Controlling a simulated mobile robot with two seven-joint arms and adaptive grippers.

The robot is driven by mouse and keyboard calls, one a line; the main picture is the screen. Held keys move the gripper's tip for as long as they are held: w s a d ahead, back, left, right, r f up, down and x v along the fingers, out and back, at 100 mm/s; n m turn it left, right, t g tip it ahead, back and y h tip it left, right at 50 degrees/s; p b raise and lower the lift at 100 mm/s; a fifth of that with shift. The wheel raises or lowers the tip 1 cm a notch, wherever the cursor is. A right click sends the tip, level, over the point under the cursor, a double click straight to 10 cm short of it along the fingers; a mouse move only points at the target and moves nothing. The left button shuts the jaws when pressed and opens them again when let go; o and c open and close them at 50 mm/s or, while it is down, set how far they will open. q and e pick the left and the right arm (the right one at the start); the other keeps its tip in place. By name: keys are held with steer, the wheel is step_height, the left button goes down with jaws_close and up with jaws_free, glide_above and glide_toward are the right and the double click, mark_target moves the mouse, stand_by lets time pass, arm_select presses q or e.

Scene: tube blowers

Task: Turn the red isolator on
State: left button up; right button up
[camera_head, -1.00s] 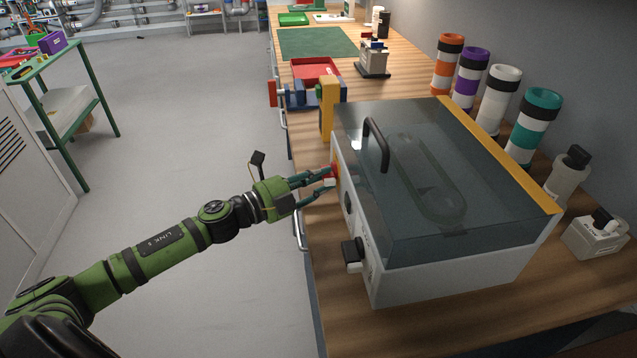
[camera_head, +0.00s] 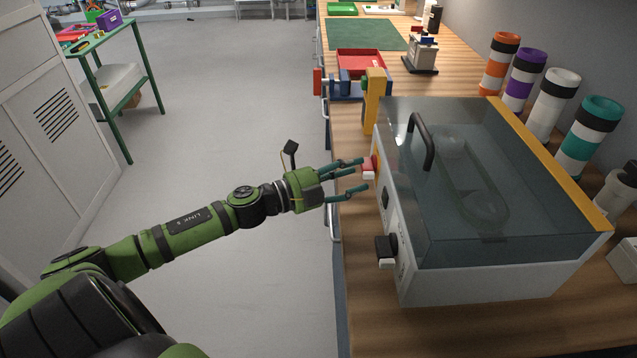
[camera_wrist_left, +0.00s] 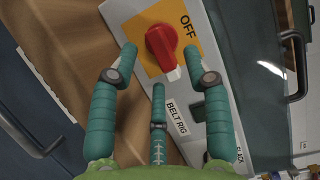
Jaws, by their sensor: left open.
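The red isolator knob (camera_wrist_left: 162,45) sits on a yellow plate on the white panel of the belt rig, with an OFF label (camera_wrist_left: 187,24) beside it. A white mark (camera_wrist_left: 173,74) is at the knob's near end. The knob also shows in the head view (camera_head: 368,168), on the left face of the lidded machine (camera_head: 480,280). My left gripper (camera_head: 362,174) is open, and its fingers reach toward the knob. In the left wrist view its fingertips (camera_wrist_left: 160,68) lie on both sides of the knob; I cannot tell whether they touch it. My right gripper is not in view.
A black switch block (camera_head: 386,246) sticks out lower on the same face. A yellow post (camera_head: 374,98) and a blue vise-like device (camera_head: 345,86) stand behind the machine on the wooden bench (camera_head: 357,225). Open floor lies left of the bench.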

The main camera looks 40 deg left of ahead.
arm_select(q)
steer(key=v, duration=1)
stand_by(0.4)
steer(key=s+a+f+n+y, duration=0.1)
steer(key=a+f+n+y, duration=0.75)
steer(key=f, duration=0.75)
steer(key=s+a+f+n+g+y+p, duration=0.15)
steer(key=s+f+n, duration=0.3)
steer(key=f, duration=0.45)
steer(key=s+a+f+n+g+y, duration=0.1)
steer(key=s+f+n+g, duration=0.3)
steer(key=f, duration=0.6)
steer(key=s+d+f+n+g, duration=0.1)
steer(key=s+d+f+g, duration=0.1)
steer(key=s+d+f, duration=0.4)
steer(key=s+d+f+n+g, duration=0.2)
steer(key=s+d+f+g, duration=0.1)
steer(key=s+f, duration=0.55)
steer(key=s+d+f+n+g+h+p, duration=0.1)
steer(key=s+d+f+g, duration=0.3)
steer(key=s+d, duration=0.8)
steer(key=shift+s+f+n+h, duration=0.4)
steer(key=shift+s+f+h, duration=0.1)
steer(key=shift+s+f, duration=0.15)
